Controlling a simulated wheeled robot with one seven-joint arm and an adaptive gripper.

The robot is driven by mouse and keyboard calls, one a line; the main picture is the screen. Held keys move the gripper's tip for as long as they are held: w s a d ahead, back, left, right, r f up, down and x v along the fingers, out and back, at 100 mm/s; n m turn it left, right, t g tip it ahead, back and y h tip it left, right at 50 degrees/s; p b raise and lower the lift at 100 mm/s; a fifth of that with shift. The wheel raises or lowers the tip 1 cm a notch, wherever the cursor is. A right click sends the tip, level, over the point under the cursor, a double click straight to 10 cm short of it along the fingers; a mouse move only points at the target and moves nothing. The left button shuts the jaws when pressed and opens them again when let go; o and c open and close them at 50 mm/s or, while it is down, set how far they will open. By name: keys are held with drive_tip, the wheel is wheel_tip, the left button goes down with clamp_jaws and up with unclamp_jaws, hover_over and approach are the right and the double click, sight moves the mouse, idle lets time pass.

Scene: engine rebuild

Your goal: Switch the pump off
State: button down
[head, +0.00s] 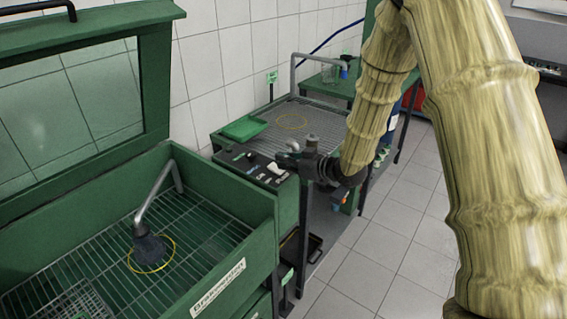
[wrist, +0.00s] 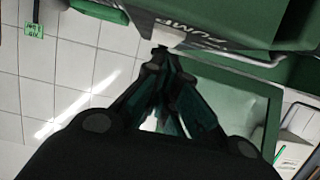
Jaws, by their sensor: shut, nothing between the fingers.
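My gripper (head: 285,160) is shut and empty, at the right end of the dark control strip (head: 240,163) on the front of the farther green wash station. In the wrist view its fingertips (wrist: 160,52) meet just below the edge of a panel whose label reads PUMP (wrist: 188,32), upside down there. A small white piece (head: 276,169) shows on the strip beside the fingertips in the head view. I cannot tell the pump switch's position, or whether the fingertips touch the panel.
A green wash cabinet (head: 225,190) with a raised windowed lid (head: 75,100) stands at the near left. The farther station carries a grated top (head: 305,128), a green tray (head: 244,128) and a bent spout (head: 293,75). Tiled floor (head: 395,215) is open at the right.

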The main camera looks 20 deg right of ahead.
drive_tip(key=r, duration=0.1)
drive_tip(key=r+p, duration=0.1)
drive_tip(key=r, duration=0.1)
drive_tip(key=shift+s+d+p, duration=0.2)
drive_tip(key=shift+s+p, duration=0.05)
drive_tip(key=shift+p, duration=0.05)
drive_tip(key=s+d+b, duration=0.2)
drive_tip(key=s+d, duration=0.4)
drive_tip(key=s, duration=0.1)
drive_tip(key=shift+s+r+b, duration=0.3)
drive_tip(key=shift+s, duration=0.05)
drive_tip(key=s+a+f+m+g+h, duration=0.1)
drive_tip(key=s+f+m+h, duration=0.1)
drive_tip(key=s+f, duration=0.5)
drive_tip(key=s+a+f+m+g+h, duration=0.1)
drive_tip(key=s+f+m+g+h, duration=0.1)
drive_tip(key=f, duration=0.9)
drive_tip(key=s+f+m+g+h, duration=0.15)
drive_tip(key=s+f, duration=0.35)
drive_tip(key=f, duration=0.5)
drive_tip(key=s+a+f+m+g+h, duration=0.1)
drive_tip(key=s+f+g, duration=0.2)
drive_tip(key=s, duration=1.1)
drive_tip(key=s+a+f+m+g+h, duration=0.1)
drive_tip(key=s+f+g, duration=0.3)
drive_tip(key=s+f, duration=0.6)
drive_tip(key=s+h, duration=0.1)
drive_tip(key=s, duration=0.2)
drive_tip(key=shift+s+m, duration=0.35)
drive_tip(key=shift+s, duration=0.05)
